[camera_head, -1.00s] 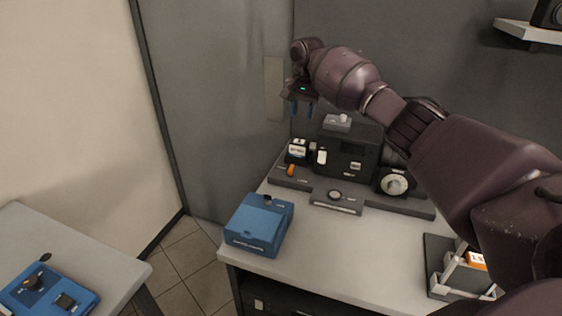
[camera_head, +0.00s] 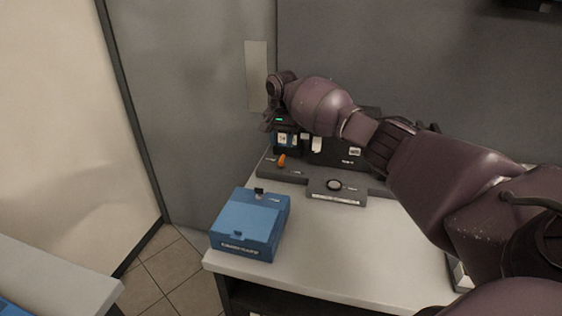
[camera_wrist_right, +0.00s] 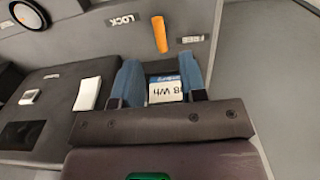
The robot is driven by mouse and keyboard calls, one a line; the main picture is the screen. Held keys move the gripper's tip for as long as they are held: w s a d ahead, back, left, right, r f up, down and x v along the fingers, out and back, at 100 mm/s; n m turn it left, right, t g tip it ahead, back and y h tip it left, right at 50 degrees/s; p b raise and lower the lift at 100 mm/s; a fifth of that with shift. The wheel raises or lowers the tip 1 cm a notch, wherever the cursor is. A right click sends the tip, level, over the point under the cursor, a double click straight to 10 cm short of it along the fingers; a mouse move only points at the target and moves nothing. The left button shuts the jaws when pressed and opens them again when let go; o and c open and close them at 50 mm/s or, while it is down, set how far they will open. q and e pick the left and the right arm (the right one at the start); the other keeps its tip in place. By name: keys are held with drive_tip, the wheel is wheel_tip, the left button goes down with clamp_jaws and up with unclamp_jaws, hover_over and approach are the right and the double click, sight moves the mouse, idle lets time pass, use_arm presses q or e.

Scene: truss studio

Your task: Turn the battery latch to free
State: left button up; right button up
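The orange battery latch (camera_head: 282,160) stands on the grey ledge in front of the battery. My right gripper (camera_head: 290,140) is at the battery, just behind the latch. In the wrist view its blue fingers (camera_wrist_right: 160,72) are apart, with the battery's white Wh label (camera_wrist_right: 165,88) showing between them. The fingers appear clear of the latch; whether they touch the battery I cannot tell. My left gripper is out of view.
A blue box (camera_head: 250,222) sits at the worktop's front left corner. A grey block with a round knob (camera_head: 334,185) stands right of the latch. The black console (camera_head: 336,153) is behind, partly hidden by my right arm. The worktop (camera_head: 320,235) between is clear.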

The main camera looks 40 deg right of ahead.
sight(282, 158)
wheel_tip(282, 158, down, 7)
drive_tip(key=shift+f+b, duration=0.15)
drive_tip(key=shift+b, duration=0.45)
clamp_jaws()
